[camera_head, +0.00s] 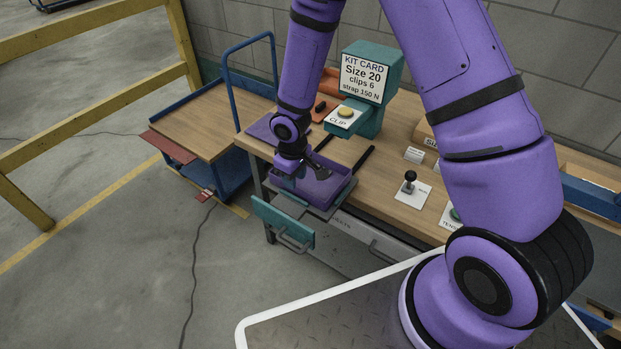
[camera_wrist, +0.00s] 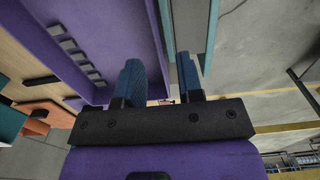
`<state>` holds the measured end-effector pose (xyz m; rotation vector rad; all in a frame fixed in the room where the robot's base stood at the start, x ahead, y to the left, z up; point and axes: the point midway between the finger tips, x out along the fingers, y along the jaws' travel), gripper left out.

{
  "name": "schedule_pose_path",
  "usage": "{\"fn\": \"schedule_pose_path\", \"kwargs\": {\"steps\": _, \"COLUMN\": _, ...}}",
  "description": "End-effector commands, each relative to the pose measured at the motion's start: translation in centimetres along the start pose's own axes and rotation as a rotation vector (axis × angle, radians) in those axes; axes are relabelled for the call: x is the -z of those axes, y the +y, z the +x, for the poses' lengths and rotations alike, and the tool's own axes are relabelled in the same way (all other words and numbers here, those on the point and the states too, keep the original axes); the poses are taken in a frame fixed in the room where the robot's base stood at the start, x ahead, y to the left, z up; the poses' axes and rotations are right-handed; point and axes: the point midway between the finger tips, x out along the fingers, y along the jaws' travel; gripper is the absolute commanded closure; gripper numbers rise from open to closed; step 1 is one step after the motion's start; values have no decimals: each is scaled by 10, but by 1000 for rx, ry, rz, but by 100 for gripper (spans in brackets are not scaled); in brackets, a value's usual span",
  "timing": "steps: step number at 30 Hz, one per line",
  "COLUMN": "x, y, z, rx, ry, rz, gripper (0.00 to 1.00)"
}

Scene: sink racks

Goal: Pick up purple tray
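The purple tray (camera_head: 322,188) sits at the front left of the workbench, above the drawer front. My gripper (camera_head: 291,180) is low at the tray's left side. I cannot tell whether either finger touches the wall.
A teal drawer front (camera_head: 283,222) with a handle juts out below the tray. A teal dispenser (camera_head: 375,85) with a kit card stands behind it. A black joystick (camera_head: 410,182) is to the right. A blue cart (camera_head: 200,120) stands left of the bench (camera_head: 385,160).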

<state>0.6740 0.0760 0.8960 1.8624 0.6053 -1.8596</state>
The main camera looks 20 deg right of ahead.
Motion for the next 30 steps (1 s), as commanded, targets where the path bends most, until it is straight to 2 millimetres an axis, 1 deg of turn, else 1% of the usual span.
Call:
{"fn": "schedule_pose_path", "kwargs": {"steps": 6, "x": -2, "y": 1, "z": 31, "rx": 1, "ry": -4, "rz": -1, "gripper": 66}}
{"fn": "schedule_pose_path", "kwargs": {"steps": 9, "x": -2, "y": 1, "z": 41, "rx": 1, "ry": -4, "rz": 0, "gripper": 66}}
{"fn": "schedule_pose_path", "kwargs": {"steps": 13, "x": -2, "y": 2, "z": 46, "rx": 0, "ry": -1, "rz": 0, "gripper": 66}}
{"fn": "schedule_pose_path", "kwargs": {"steps": 19, "x": -2, "y": 2, "z": 47, "rx": 0, "ry": -1, "rz": 1, "gripper": 66}}
{"fn": "schedule_pose_path", "kwargs": {"steps": 20, "x": -2, "y": 2, "z": 47, "rx": 0, "ry": -1, "rz": 1, "gripper": 71}}
{"fn": "schedule_pose_path", "kwargs": {"steps": 21, "x": -2, "y": 2, "z": 47, "rx": 0, "ry": -1, "rz": 1, "gripper": 80}}
{"fn": "schedule_pose_path", "kwargs": {"steps": 24, "x": -2, "y": 2, "z": 47, "rx": 0, "ry": -1, "rz": 1, "gripper": 100}}
{"fn": "schedule_pose_path", "kwargs": {"steps": 30, "x": -2, "y": 2, "z": 46, "rx": 0, "ry": -1, "rz": 1, "gripper": 100}}
